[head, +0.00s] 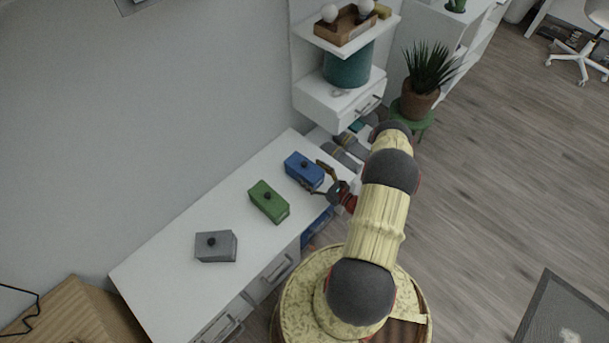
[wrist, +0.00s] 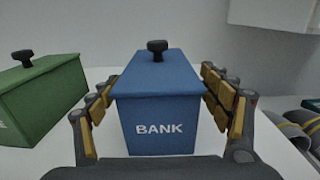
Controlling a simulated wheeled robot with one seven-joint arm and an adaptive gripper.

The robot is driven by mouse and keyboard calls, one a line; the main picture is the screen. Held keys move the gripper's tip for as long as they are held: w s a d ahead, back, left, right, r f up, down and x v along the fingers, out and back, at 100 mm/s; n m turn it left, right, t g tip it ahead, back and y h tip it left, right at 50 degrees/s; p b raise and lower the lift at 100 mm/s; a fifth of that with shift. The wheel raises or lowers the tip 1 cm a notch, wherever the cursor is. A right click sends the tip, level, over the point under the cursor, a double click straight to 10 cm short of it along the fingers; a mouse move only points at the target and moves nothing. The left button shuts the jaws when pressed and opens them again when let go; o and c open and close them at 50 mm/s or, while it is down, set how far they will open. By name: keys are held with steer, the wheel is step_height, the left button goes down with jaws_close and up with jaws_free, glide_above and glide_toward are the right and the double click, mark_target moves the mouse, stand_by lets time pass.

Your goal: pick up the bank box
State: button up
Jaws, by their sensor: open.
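The bank box is blue with a black knob on its lid and the word BANK on its front. It stands on the white desk in the head view (head: 302,169) and fills the middle of the wrist view (wrist: 160,100). My gripper (head: 318,178) is open at the box in the head view. In the wrist view my gripper (wrist: 160,100) has one finger on each side of the box. I cannot tell whether the fingers touch it. The lower parts of the fingers hide little of the box.
A green box (head: 268,201) stands close to the left of the bank box, also in the wrist view (wrist: 42,98). A grey box (head: 216,246) stands farther along the white desk (head: 165,270). A shelf unit (head: 316,98) rises beyond the bank box, with a potted plant (head: 420,98) beside it.

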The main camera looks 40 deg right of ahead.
mark_target(304, 168)
steer(key=w, duration=0.2)
steer(key=w+b, duration=0.1)
steer(key=shift+w+a, duration=0.2)
steer(key=shift+a, duration=0.1)
steer(key=shift+c, duration=1.1)
steer(key=c, duration=1.1)
steer(key=shift+c, duration=0.5)
steer(key=shift+r, duration=0.1)
